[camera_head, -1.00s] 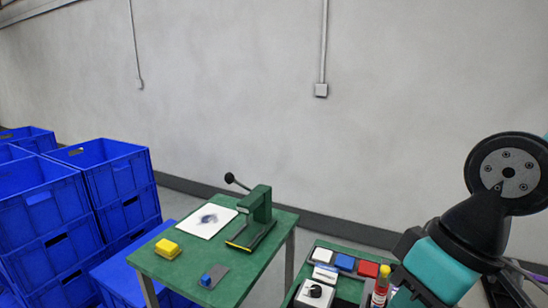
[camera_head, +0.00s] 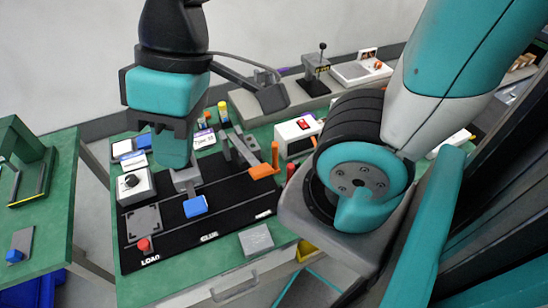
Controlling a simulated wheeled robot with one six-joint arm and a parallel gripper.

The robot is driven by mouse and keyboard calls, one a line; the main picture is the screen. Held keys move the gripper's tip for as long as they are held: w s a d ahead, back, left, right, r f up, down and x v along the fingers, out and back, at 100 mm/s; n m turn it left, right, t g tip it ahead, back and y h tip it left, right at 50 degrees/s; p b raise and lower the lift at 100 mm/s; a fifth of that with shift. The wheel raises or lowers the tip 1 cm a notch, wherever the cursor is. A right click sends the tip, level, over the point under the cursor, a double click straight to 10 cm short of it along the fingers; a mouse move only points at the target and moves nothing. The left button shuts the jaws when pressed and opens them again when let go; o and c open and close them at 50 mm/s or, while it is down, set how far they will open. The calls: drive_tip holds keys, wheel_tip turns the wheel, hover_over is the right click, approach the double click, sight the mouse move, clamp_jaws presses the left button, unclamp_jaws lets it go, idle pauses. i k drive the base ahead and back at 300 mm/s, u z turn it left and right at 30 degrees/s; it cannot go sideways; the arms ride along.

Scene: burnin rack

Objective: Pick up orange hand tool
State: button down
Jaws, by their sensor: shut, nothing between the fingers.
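An orange item (camera_head: 265,168), which looks like the orange hand tool, is on the green workbench at the right edge of the black mat. It has a flat part and a short upright part, and its exact shape is too small to tell. My gripper (camera_head: 174,160) hangs fingers down over the left-back part of the mat, to the left of the orange item and apart from it. Its teal fingers are shut with nothing seen between them. They hide part of the bench behind them.
The black mat (camera_head: 222,222) holds a grey block with a blue part (camera_head: 195,206) and a red knob (camera_head: 144,245). A white box with a black knob (camera_head: 134,186) stands left. A white box with a red switch (camera_head: 298,130) stands behind the orange item. Another green table (camera_head: 52,215) is at left.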

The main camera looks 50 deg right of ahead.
sight(275, 146)
drive_tip(key=u, duration=0.05)
drive_tip(key=k, duration=0.5)
drive_tip(key=u, duration=1.2)
drive_tip(key=i, duration=0.7)
drive_tip(key=z, duration=1.75)
